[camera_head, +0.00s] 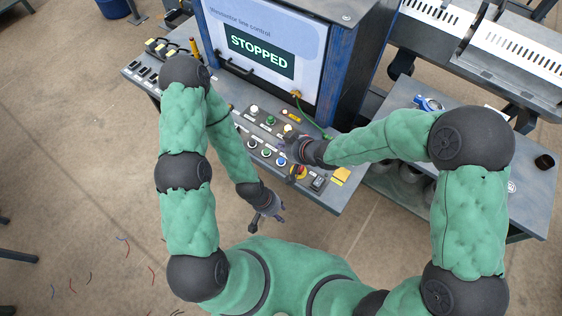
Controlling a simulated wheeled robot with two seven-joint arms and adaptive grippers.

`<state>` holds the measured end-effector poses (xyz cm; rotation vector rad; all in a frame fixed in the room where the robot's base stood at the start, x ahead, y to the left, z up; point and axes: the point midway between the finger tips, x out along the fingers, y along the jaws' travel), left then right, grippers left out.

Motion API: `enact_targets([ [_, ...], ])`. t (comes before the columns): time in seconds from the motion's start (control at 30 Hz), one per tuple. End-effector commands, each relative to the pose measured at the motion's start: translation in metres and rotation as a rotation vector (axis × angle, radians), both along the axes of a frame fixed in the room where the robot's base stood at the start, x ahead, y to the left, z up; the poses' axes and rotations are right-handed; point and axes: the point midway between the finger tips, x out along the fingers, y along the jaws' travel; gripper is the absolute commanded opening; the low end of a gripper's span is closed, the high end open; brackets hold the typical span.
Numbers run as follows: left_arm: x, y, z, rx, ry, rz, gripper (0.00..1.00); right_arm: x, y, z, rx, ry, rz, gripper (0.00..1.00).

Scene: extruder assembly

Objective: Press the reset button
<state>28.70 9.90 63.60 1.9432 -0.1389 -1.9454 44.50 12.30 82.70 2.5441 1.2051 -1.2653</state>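The control panel (330,197) slopes below a screen (262,50) reading "STOPPED". My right gripper (289,141) is over the panel, just above the blue button in the picture, and hides part of the panel. Whether it touches anything is unclear, as is its opening. My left gripper (267,219) hangs in front of the panel's edge, fingers apart and empty.
A yellow pad (341,174) lies at the panel's right end. Black and yellow switches (160,47) are at its left end. A grey side table (525,190) with a blue item (428,104) stands at right. The floor in front is mostly clear.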

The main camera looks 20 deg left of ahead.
Motion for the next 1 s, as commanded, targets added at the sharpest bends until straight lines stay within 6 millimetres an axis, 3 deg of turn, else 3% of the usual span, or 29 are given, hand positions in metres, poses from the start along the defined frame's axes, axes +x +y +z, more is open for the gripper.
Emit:
enact_targets([
  [0.1,0.000,0.000,-0.018,0.000,0.000,0.000,0.40,0.000,0.000,-0.018,0.000,0.000,0.000,0.00],
  [0.5,0.000,0.000,-0.056,0.000,0.000,0.000,0.40,0.000,0.000,-0.060,0.000,0.001,0.000,0.00],
  [1.0,0.000,0.000,-0.060,0.000,0.000,0.000,0.40,0.000,0.000,-0.067,0.000,0.000,0.000,0.00],
])
